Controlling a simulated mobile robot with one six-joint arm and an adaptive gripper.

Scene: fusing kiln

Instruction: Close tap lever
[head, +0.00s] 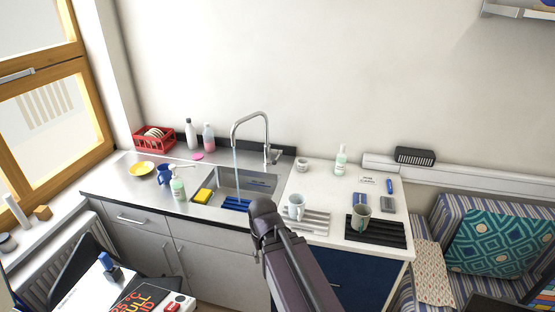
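The chrome tap (267,130) stands behind the sink, its tall neck arching over to the left. Its small lever (275,156) is at the base, on the right side. A thin bluish stream of water (236,172) falls from the spout into the steel sink (260,184). My dark arm reaches up from the bottom edge to just in front of the sink, with a rounded joint at its top. My gripper does not show, so I cannot see its fingers or whether it holds anything. The arm is apart from the lever in the picture.
A yellow sponge (203,196) and a blue rack (236,204) are at the sink's front. Mugs (296,206) (361,217) stand on the right counter. A red basket (154,139) is back left. Counter right of the tap is partly clear.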

